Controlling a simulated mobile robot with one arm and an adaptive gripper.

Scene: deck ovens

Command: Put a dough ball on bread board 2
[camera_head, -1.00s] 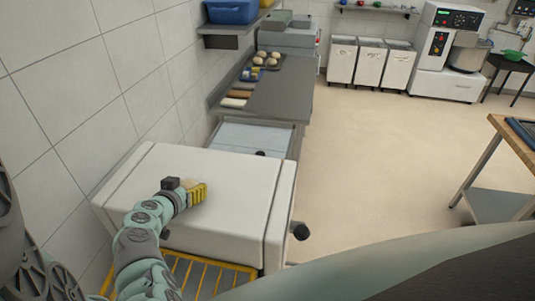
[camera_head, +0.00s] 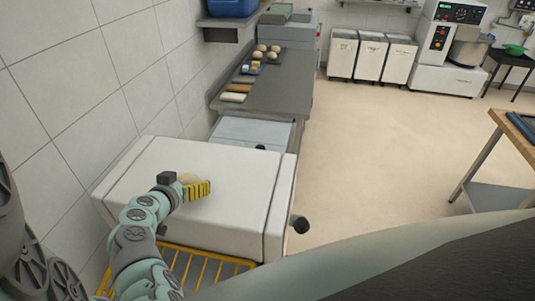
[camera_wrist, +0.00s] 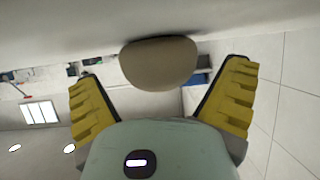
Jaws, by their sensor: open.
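My gripper (camera_wrist: 163,68) is open, with its two yellow-padded fingers spread wide. In the wrist view, a pale dough ball (camera_wrist: 158,62) sits against a white surface between and just past the fingertips, with a gap on both sides. In the head view, the gripper (camera_head: 197,190) is low over the white appliance top (camera_head: 235,170), and the pale ball (camera_head: 188,178) shows partly behind it. I cannot tell which thing is bread board 2.
A blue bin (camera_head: 232,8) is on a wall shelf. A wooden-topped table (camera_head: 515,135) stands at right. The floor (camera_head: 390,150) between is clear.

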